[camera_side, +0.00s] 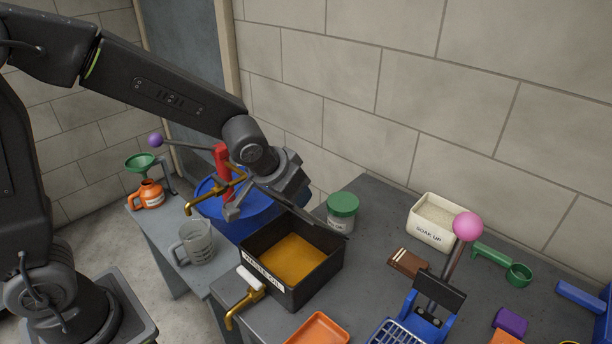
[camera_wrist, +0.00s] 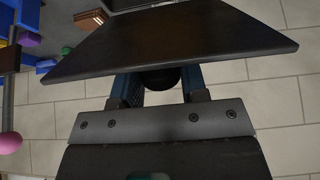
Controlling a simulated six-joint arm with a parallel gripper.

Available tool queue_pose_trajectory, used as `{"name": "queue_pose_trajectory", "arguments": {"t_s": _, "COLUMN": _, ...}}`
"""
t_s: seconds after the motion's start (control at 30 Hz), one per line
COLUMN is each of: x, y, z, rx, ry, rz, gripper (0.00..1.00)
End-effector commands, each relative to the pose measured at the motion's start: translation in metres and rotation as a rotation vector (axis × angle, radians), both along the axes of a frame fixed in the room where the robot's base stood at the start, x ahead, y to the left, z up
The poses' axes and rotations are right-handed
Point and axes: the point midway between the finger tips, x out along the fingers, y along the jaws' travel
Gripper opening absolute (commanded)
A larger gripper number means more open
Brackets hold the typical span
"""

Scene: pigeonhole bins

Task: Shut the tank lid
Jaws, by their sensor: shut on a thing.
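The tank (camera_side: 275,290) is an open black box with a "WASTE OIL" label, amber liquid inside and a brass tap (camera_side: 240,305) on its front. Its dark flat lid (camera_side: 312,216) is raised and tilted at the far rim, seen nearly edge-on in the side view. In the wrist view the lid (camera_wrist: 170,45) fills the top middle. I cannot tell how the lid's lower edge meets the rim.
A blue drum (camera_side: 240,222) with a red pump stands behind left. A clear jug (camera_side: 197,243) is left of the tank, a green-lidded jar (camera_side: 342,211) behind it. A "SOAK UP" bin (camera_side: 433,232), brown block (camera_side: 408,262), pink-balled lever (camera_side: 467,226) and orange tray (camera_side: 318,329) lie right and front.

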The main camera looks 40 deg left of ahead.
Motion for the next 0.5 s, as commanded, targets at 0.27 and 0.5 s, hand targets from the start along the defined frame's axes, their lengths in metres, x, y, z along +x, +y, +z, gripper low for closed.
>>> {"name": "queue_pose_trajectory", "arguments": {"t_s": 0.27, "x": -0.036, "y": 0.000, "z": -0.031, "rx": 0.006, "ry": 0.021, "rz": -0.001, "gripper": 0.00}}
{"name": "queue_pose_trajectory", "arguments": {"t_s": 0.5, "x": -0.056, "y": 0.000, "z": -0.059, "rx": 0.007, "ry": 0.023, "rz": -0.003, "gripper": 0.00}}
